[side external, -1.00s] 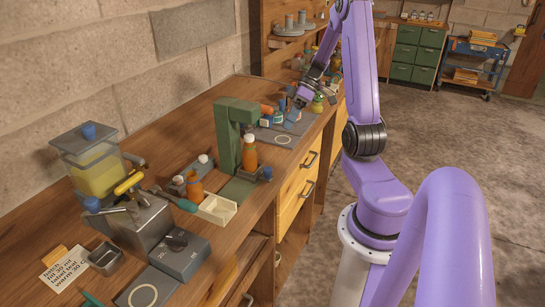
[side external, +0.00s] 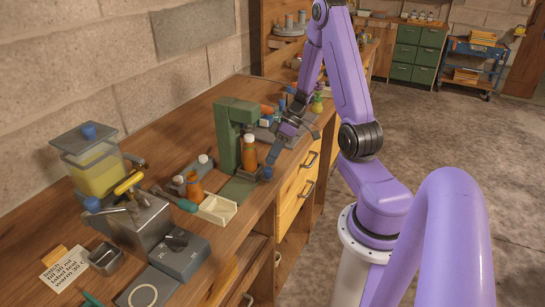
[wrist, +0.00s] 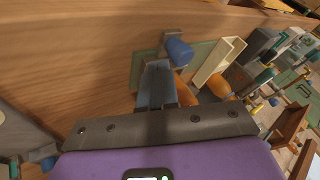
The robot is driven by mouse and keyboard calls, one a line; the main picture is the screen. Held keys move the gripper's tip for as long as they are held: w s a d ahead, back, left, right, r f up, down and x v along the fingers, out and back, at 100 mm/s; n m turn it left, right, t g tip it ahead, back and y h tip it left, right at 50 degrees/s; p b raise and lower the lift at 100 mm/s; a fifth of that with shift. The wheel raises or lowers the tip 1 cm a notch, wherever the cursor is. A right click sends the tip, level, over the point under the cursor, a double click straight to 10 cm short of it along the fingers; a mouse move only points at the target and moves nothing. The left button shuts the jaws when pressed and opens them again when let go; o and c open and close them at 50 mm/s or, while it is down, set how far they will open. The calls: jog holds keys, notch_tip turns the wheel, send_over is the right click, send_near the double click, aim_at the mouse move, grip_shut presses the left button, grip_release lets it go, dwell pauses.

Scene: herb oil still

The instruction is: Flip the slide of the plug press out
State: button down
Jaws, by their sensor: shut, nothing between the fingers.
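The green plug press (side external: 228,138) stands on the bench in the side view, with an orange bottle (side external: 249,156) under its arm. Its slide ends in a blue knob (side external: 267,172) at the press's front right. The knob also shows large in the wrist view (wrist: 179,49), beside the green base plate (wrist: 204,52). My gripper (side external: 271,158) is shut and empty, just above and beside the knob in the side view. In the wrist view its fingertips (wrist: 157,68) point at the knob's grey bracket; I cannot tell whether they touch. The bottle is mostly hidden behind the fingers there.
A cream tray (side external: 217,208) and small orange bottles (side external: 194,187) stand left of the press. A grey still with a yellow tank (side external: 98,170) and a grey hotplate box (side external: 180,256) are farther left. The bench's front edge is close by, with drawers (side external: 298,188) below.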

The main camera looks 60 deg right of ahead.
jog(key=shift+s+a, duration=0.1)
jog(key=shift+a, duration=0.2)
jog(key=a, duration=0.9)
jog(key=shift+a, duration=0.3)
jog(key=shift+r, duration=0.1)
jog(key=s+d+r, duration=0.2)
jog(key=s+d, duration=0.1)
jog(key=d, duration=0.4)
jog(key=s+d+r, duration=0.1)
jog(key=s+d, duration=0.2)
jog(key=d, duration=0.4)
jog(key=shift+r, duration=0.4)
